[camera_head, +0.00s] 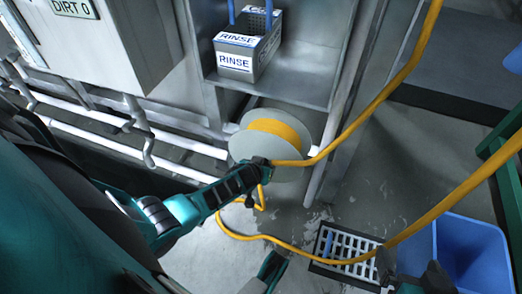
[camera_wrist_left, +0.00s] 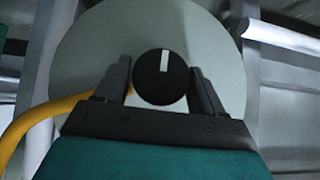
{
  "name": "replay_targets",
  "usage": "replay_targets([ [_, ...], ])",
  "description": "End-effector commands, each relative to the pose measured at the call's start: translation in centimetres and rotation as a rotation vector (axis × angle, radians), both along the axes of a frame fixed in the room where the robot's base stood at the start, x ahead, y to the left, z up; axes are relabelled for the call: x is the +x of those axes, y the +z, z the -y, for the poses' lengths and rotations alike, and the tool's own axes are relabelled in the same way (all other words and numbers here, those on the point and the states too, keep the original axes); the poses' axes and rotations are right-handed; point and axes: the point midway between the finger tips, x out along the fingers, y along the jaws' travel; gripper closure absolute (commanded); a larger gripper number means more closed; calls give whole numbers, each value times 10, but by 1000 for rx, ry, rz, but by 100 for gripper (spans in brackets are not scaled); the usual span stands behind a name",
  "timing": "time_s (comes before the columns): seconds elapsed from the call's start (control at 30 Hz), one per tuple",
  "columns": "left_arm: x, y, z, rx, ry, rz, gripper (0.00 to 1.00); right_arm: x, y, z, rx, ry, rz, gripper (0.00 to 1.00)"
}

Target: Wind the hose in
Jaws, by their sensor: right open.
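The hose reel (camera_head: 233,146) is a pale grey disc with yellow hose (camera_head: 275,130) wound around its middle. Loose hose runs from the reel up to the top right. Another stretch loops down to the floor, crosses a grate and rises to the right edge. My left gripper (camera_head: 258,170) is at the reel's front face. In the left wrist view its fingers (camera_wrist_left: 160,78) stand apart on both sides of a black round knob (camera_wrist_left: 152,88) with a white mark, with gaps showing. My right gripper (camera_head: 411,268) is open and empty, low at the right, beside the hose.
A grey box marked RINSE (camera_head: 237,62) stands on a metal shelf (camera_head: 300,75) above the reel. White pipes (camera_head: 90,117) run at the left. A floor grate (camera_head: 345,245) and a blue bin (camera_head: 470,248) are at the lower right. A green frame (camera_head: 500,150) is at the right edge.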

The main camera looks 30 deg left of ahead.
Motion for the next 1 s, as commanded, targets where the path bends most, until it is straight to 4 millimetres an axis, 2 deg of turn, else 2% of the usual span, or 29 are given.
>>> replay_targets([
  [0.03,0,0,0,0,0,0,36,0,0,1,-1,-1,0,0],
  [0.4,0,0,0,0,0,0,70,-3,-3,2,-3,-4,-9,0],
  [0.73,0,0,2,39,1,-10,70,-4,-4,2,-3,-4,-10,0],
  [1.0,0,0,4,176,1,-44,70,-4,-4,2,-3,-3,-10,0],
])
